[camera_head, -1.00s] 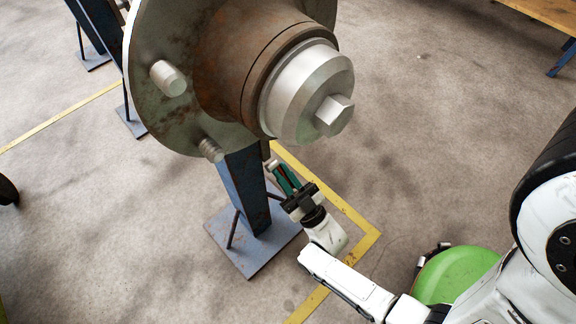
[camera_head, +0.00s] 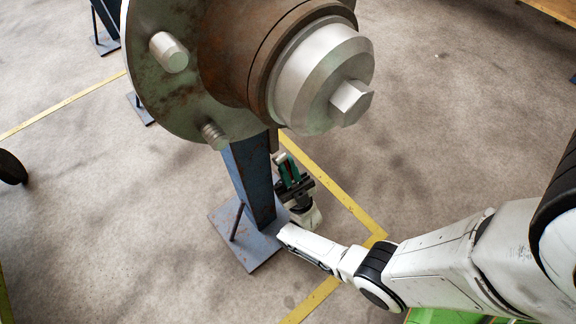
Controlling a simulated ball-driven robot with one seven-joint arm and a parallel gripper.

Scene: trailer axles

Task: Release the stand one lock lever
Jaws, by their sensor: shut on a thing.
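The blue, rust-marked stand (camera_head: 248,182) stands upright on its flat base plate (camera_head: 243,252), under the large rusty hub (camera_head: 222,55). My gripper (camera_head: 287,168) is just right of the stand's post, with its green fingers pointing up toward the hub's underside. It is shut on the lock lever, whose pale end (camera_head: 279,158) shows at the fingertips. The rest of the lever is hidden by the fingers, so its exact angle cannot be told.
The hub's flange with studs (camera_head: 170,52) and its silver cap (camera_head: 320,85) overhang the stand close to my gripper. A yellow floor line (camera_head: 335,190) runs behind my gripper. Other stands (camera_head: 106,25) are at upper left.

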